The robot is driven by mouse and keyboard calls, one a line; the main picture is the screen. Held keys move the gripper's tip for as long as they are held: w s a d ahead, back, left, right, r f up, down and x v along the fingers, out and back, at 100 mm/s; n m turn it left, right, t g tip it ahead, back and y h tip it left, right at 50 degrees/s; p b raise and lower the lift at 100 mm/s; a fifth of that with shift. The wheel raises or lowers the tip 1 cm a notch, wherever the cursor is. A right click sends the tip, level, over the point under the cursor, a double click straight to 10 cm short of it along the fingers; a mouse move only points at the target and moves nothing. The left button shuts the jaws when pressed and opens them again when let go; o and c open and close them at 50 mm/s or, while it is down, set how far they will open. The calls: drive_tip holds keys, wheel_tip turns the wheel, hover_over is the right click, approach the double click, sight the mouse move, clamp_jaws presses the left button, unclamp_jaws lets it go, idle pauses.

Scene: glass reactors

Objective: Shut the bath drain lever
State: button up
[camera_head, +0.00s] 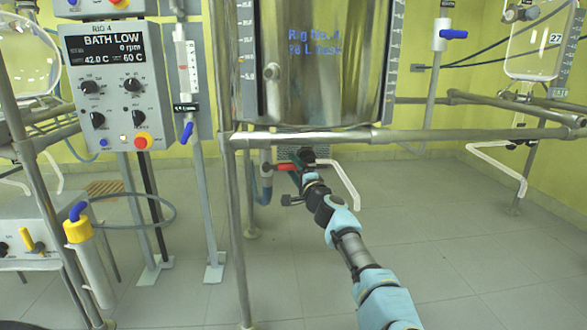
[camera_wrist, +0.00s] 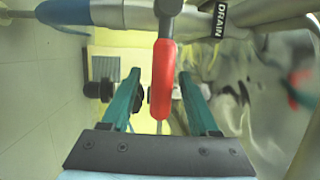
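The bath drain lever is a red handle (camera_head: 287,168) below the steel vessel in the head view. It sticks out sideways to the right from a valve on a vertical pipe (camera_head: 265,160). In the wrist view the red lever (camera_wrist: 163,85) lies crosswise to the pipe, which carries a black DRAIN tag (camera_wrist: 219,20). My gripper (camera_wrist: 159,76) has its two teal fingers apart, one on each side of the lever, with visible gaps. In the head view my gripper (camera_head: 297,174) is at the lever's outer end, and its fingers are small and partly hidden.
A steel rail (camera_head: 400,135) crosses above my arm, below the vessel (camera_head: 320,70). A white bent tube (camera_head: 345,182) hangs just right of my gripper. A blue hose (camera_head: 264,195) drops from the valve. A frame post (camera_head: 238,230) stands to the left. The floor in front is clear.

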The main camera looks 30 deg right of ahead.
drive_tip(key=s+a+f+b, duration=0.1)
drive_tip(key=s, duration=0.9)
drive_tip(key=shift+s+a+f, duration=0.15)
drive_tip(key=shift+s+f, duration=0.15)
